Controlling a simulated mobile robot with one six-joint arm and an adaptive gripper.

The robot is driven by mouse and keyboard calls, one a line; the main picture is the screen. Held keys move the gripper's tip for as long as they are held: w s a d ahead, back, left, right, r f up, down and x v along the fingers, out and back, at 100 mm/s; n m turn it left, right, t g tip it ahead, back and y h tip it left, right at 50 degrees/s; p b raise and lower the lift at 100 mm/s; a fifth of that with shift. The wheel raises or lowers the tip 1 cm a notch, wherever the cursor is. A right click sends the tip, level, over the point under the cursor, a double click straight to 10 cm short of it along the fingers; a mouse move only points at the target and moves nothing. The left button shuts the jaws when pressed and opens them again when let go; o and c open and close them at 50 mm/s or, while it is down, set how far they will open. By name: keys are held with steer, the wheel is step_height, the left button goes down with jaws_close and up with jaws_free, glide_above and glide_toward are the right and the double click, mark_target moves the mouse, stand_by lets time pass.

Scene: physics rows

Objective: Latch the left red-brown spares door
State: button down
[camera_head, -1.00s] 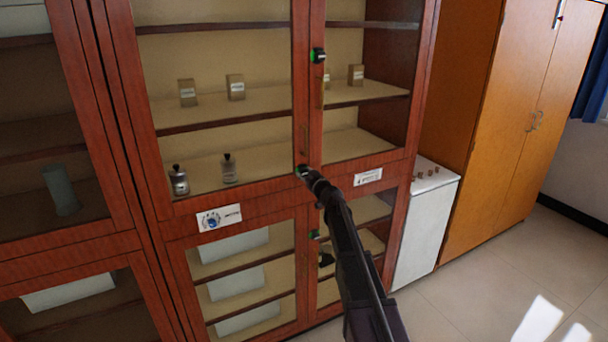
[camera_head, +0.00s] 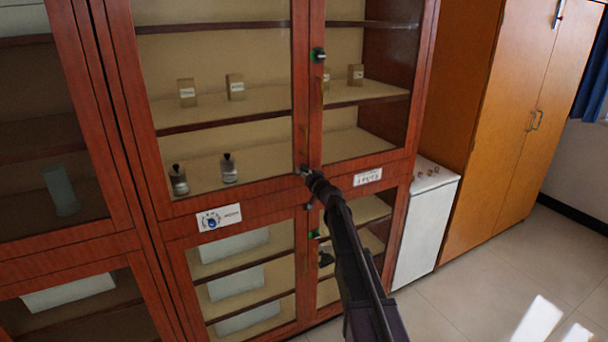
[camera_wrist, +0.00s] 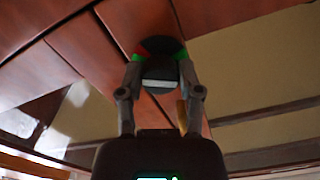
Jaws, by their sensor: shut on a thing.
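The left red-brown spares door (camera_head: 230,203) is a glass-paned upper door of the middle cabinet and looks flush in its frame. Its round dark latch knob (camera_head: 303,169) sits at the lower right corner of the door. My gripper (camera_head: 308,174) is shut on this knob. In the wrist view the two fingers of my gripper (camera_wrist: 160,85) hold the pale grip bar of the knob (camera_wrist: 160,84). A red patch shows at the upper left of its dark disc, with green on both sides. The fingers hide part of the knob.
The right upper door has a green-marked knob (camera_head: 318,55). Another green-marked knob (camera_head: 314,234) is on the lower doors. Bottles (camera_head: 229,168) and small boxes (camera_head: 235,87) stand behind the glass. A white cabinet (camera_head: 425,225) stands at right; the floor (camera_head: 480,280) there is clear.

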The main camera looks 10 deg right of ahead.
steer(key=m, duration=0.6)
steer(key=shift+m, duration=0.3)
steer(key=m, duration=0.5)
steer(key=shift+w+m, duration=0.1)
steer(key=shift+m, duration=0.3)
steer(key=shift+c, duration=1.3)
jaws_free()
steer(key=v, duration=1.2)
